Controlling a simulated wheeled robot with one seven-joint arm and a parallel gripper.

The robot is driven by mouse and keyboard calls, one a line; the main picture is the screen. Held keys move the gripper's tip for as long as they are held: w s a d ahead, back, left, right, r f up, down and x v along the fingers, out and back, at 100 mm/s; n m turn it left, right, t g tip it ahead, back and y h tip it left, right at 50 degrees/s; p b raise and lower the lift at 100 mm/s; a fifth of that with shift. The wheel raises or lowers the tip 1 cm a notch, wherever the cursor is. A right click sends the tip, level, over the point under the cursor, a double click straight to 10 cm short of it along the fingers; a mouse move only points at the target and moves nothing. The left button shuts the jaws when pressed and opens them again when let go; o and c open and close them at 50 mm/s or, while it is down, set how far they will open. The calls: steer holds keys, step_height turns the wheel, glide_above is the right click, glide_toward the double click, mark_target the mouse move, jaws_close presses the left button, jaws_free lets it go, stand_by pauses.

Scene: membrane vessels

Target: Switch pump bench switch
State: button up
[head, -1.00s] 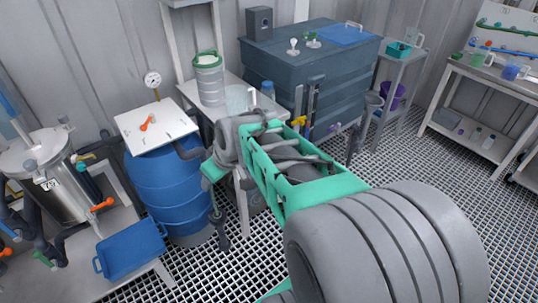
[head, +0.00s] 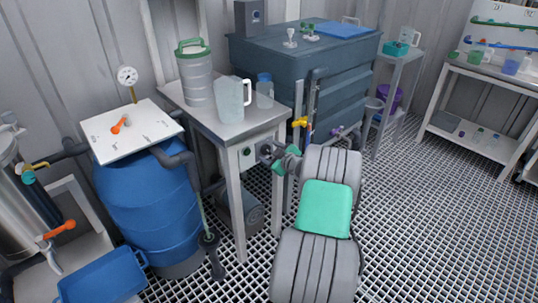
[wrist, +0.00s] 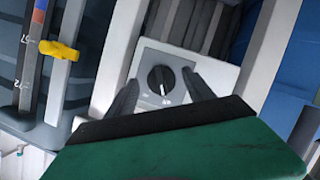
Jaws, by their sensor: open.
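My gripper (head: 268,152) is in front of the switch box. In the wrist view the dark fingers of my gripper (wrist: 161,92) are open, one on each side of the knob, with nothing between them visibly gripped. Contact with the knob cannot be told.
A clear jug (head: 231,100), a beaker (head: 264,95) and a green-lidded canister (head: 194,75) stand on the bench. A blue barrel (head: 150,205) is at left, a large blue-grey tank (head: 270,60) behind. A yellow-handled valve (head: 299,123) is close right. The grating floor is clear at right.

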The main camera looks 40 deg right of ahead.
steer(key=shift+w, duration=0.15)
steer(key=c, duration=1.3)
steer(key=shift+c, duration=0.2)
steer(key=shift+m, duration=0.3)
steer(key=shift+d+f+m+y+b, duration=0.1)
steer(key=shift+m+y+b, duration=0.5)
steer(key=shift+m+b, duration=0.15)
steer(key=m+y, duration=0.2)
steer(key=m, duration=0.1)
steer(key=m+y+b, duration=0.1)
steer(key=m+y, duration=0.1)
steer(key=m, duration=0.1)
steer(key=shift+d, duration=0.2)
